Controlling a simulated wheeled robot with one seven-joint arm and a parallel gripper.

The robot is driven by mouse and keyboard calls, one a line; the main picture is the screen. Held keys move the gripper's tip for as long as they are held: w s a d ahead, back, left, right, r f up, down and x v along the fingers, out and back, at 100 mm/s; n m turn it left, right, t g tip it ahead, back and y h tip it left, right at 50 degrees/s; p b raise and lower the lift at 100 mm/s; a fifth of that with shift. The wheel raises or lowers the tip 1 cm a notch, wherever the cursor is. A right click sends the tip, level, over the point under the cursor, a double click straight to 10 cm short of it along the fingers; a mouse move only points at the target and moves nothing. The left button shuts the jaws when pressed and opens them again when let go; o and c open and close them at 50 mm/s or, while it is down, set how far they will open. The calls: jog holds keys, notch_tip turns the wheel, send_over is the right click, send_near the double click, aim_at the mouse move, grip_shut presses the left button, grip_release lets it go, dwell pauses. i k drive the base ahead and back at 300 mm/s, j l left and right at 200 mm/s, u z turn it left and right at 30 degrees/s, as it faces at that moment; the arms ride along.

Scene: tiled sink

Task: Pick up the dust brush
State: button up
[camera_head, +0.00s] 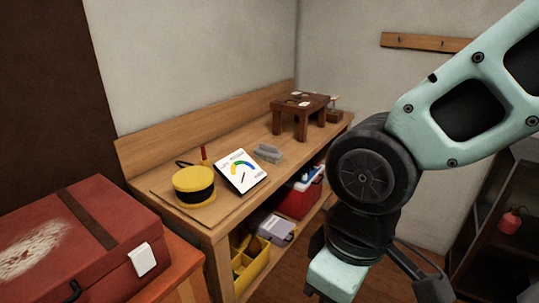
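I cannot make out a dust brush for certain. A small grey block-like object (268,153) lies on the workbench (225,207), behind a white card, and its kind is unclear. A small brown item (338,116) sits at the bench's far right end, also too small to name. My arm fills the right side of the picture. My gripper (345,281) hangs at the lower right, in front of the bench's right part. Its fingertips are cut off by the bottom edge, so its opening does not show.
On the bench are a yellow spool (194,186), a white card with a coloured dial (241,171) and a small wooden stool (300,113). Below are a yellow tray (252,270) and a red box (300,198). A red case (75,245) stands at left.

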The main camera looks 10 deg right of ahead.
aim_at(271, 153)
jog(key=u, duration=1)
jog(key=z, duration=1)
jog(key=i+l+u, duration=0.4)
jog(key=i, duration=0.3)
jog(key=i+l+u, duration=0.35)
jog(key=i+l, duration=0.15)
jog(key=i, duration=0.15)
